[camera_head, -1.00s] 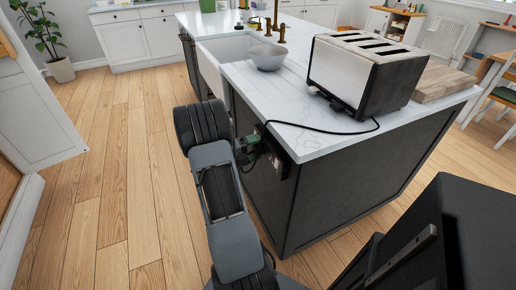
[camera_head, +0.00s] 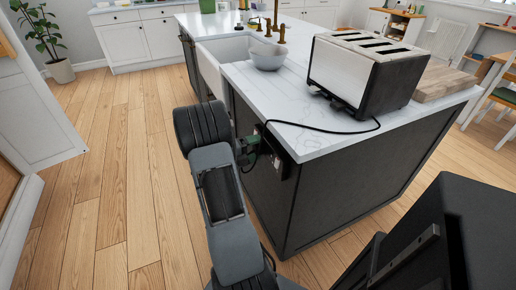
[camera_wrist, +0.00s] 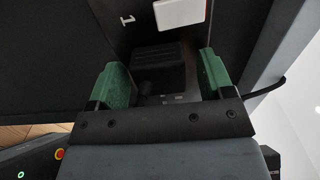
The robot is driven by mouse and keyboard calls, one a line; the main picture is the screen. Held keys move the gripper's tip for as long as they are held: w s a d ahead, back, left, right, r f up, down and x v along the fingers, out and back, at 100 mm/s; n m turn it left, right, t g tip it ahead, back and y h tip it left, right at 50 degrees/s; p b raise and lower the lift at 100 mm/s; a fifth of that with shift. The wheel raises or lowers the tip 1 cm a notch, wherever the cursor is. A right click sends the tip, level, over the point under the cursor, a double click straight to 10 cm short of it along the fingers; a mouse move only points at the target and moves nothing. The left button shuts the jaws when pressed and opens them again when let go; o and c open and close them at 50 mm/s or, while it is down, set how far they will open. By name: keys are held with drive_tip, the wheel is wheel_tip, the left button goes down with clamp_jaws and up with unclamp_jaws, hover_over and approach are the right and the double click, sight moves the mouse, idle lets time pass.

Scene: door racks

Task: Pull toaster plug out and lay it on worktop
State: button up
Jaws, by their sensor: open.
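The toaster (camera_head: 358,72) stands on the white worktop (camera_head: 314,139), and its black cord (camera_head: 328,131) runs over the worktop's edge toward the socket. The plug (camera_wrist: 158,66) is a dark block at the socket panel (camera_wrist: 133,22) on the island's dark end. My gripper (camera_wrist: 157,82) is open, with one green finger on each side of the plug. Gaps show between the fingers and the plug. In the head view my gripper (camera_head: 254,150) is at the socket, and my arm partly hides it.
A grey bowl (camera_head: 268,56) stands by the sink (camera_head: 222,50), and a wooden board (camera_head: 441,83) lies right of the toaster. The worktop in front of the toaster is clear apart from the cord. The wooden floor (camera_head: 110,180) left of the island is free.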

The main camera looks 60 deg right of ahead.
sight(254, 148)
idle(0.4)
drive_tip(key=c, duration=1.2)
drive_tip(key=shift+w+a, duration=0.1)
drive_tip(key=shift+a, duration=0.05)
drive_tip(key=shift+b+v, duration=0.9)
drive_tip(key=shift+v, duration=1.9)
drive_tip(key=shift+w+a, duration=0.15)
drive_tip(key=shift+v, duration=1.3)
drive_tip(key=shift+r, duration=0.1)
drive_tip(key=shift+r+p, duration=6)
drive_tip(key=shift+r, duration=4.35)
